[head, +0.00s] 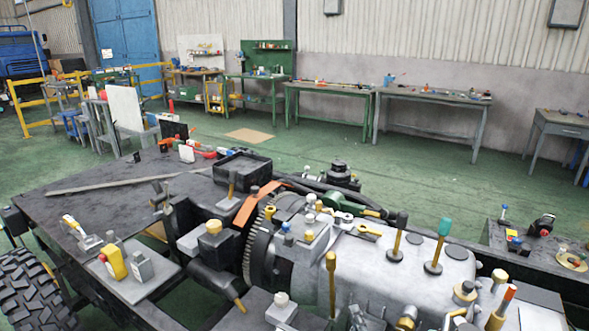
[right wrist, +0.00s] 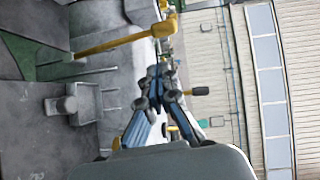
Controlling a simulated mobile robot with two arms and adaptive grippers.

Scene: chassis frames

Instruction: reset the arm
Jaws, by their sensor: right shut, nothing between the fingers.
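My right gripper (right wrist: 157,75) shows in the right wrist view, with its dark fingers brought together at the tips. It is shut and holds nothing. Blue-grey finger links spread below the tips, and the pale wrist housing fills the bottom edge. In the head view I cannot make out either gripper clearly. My left gripper is not in view.
A chassis with a grey engine block (head: 385,260) and upright levers, one with a teal knob (head: 445,227), fills the foreground. A yellow bottle (head: 112,262) stands on its left side. Workbenches (head: 432,96) line the far wall. Green floor (head: 330,150) between is mostly clear.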

